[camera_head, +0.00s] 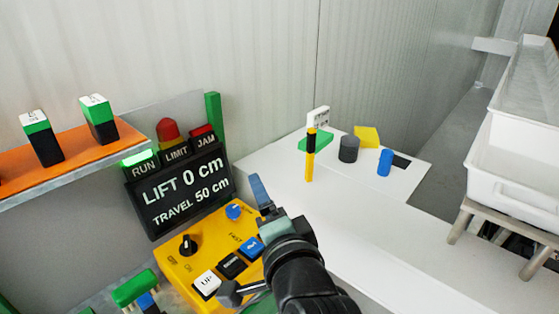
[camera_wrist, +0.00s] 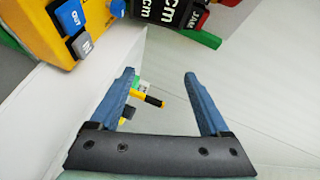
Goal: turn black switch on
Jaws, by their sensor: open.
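The black switch (camera_head: 187,244) is a round knob on the top left of a yellow control box (camera_head: 172,268), with small OFF and ON lettering below it.
A blue knob (camera_head: 235,211), white UP button (camera_head: 207,283), black button (camera_head: 232,265) and blue button (camera_head: 251,247) share the box. A black display (camera_head: 180,190) reads LIFT 0 cm, TRAVEL 50 cm; the green RUN lamp (camera_head: 139,159) glows. A white table (camera_head: 375,235) with small objects is right.

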